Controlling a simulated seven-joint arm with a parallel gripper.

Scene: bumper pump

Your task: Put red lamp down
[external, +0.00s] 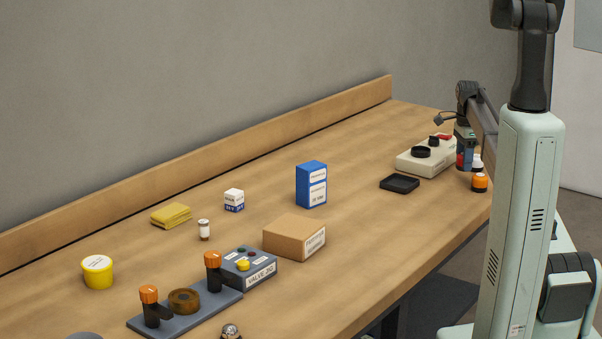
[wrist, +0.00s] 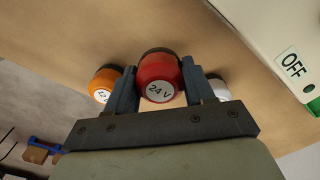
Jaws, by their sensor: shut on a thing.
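The red lamp (wrist: 160,76), a rounded red piece with a white "24 V" label, sits between the two fingers of my gripper (wrist: 160,82) in the wrist view. My gripper is shut on it. In the external view my gripper (external: 465,147) is at the far right end of the bench, and only a small part of the red lamp (external: 460,161) shows below it. I cannot tell whether the lamp's base touches the bench. An orange lamp (wrist: 104,84) stands left of the fingers, and a white lamp (wrist: 221,90) is partly hidden behind the right finger.
A cream control box (external: 425,157) with dark knobs stands close beside my gripper; its OFF label (wrist: 291,65) shows in the wrist view. A black tray (external: 400,184) lies in front of it. A blue box (external: 311,184) and a cardboard box (external: 290,238) stand farther left.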

